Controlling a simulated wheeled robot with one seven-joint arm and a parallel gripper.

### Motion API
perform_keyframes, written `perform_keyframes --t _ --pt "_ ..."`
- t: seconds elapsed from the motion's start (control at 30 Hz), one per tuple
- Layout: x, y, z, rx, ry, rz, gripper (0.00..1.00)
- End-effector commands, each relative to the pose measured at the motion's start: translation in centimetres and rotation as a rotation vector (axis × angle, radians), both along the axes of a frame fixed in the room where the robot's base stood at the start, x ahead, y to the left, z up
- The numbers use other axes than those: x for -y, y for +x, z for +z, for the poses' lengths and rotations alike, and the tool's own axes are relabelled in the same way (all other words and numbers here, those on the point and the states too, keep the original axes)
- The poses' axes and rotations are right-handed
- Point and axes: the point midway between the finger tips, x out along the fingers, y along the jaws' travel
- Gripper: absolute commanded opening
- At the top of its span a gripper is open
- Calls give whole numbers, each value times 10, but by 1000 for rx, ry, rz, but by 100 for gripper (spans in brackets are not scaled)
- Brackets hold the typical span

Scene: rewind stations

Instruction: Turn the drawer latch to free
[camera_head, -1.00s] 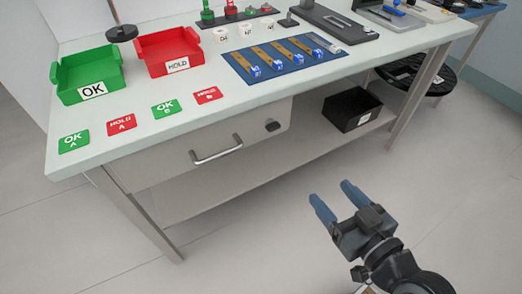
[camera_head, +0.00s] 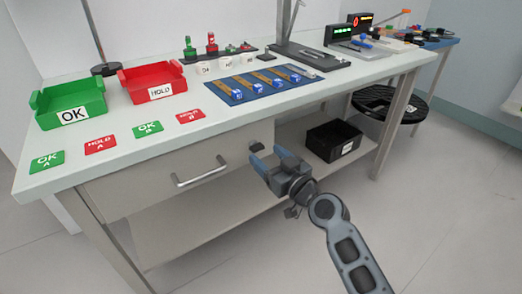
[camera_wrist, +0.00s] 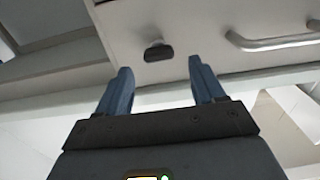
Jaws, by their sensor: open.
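The drawer (camera_head: 150,192) under the white workbench is a pale front with a silver bar handle (camera_head: 200,172). Its dark latch knob (camera_head: 256,145) sits at the right end of the front. In the wrist view the latch (camera_wrist: 158,51) lies ahead, roughly midway between my fingers, with the handle (camera_wrist: 275,40) to its right. The latch looks wider than tall. My gripper (camera_head: 267,159) is open and empty, with blue fingers pointing at the drawer front. In the wrist view my gripper (camera_wrist: 160,88) is apart from the latch.
A black bin (camera_head: 332,145) stands on the lower shelf, right of my gripper. The tabletop holds a green OK tray (camera_head: 70,105), a red HOLD tray (camera_head: 153,83), label cards and a blue mat (camera_head: 262,84). A black round stool (camera_head: 390,104) is at the right.

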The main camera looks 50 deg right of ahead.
Motion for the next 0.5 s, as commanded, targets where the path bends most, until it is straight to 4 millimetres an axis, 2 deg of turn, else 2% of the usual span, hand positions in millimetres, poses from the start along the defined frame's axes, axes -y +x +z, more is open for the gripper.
perform_keyframes --t 0.2,0.5 --pt "8 25 1 1 -1 -2 68" --pt "9 32 0 0 -1 -1 68"
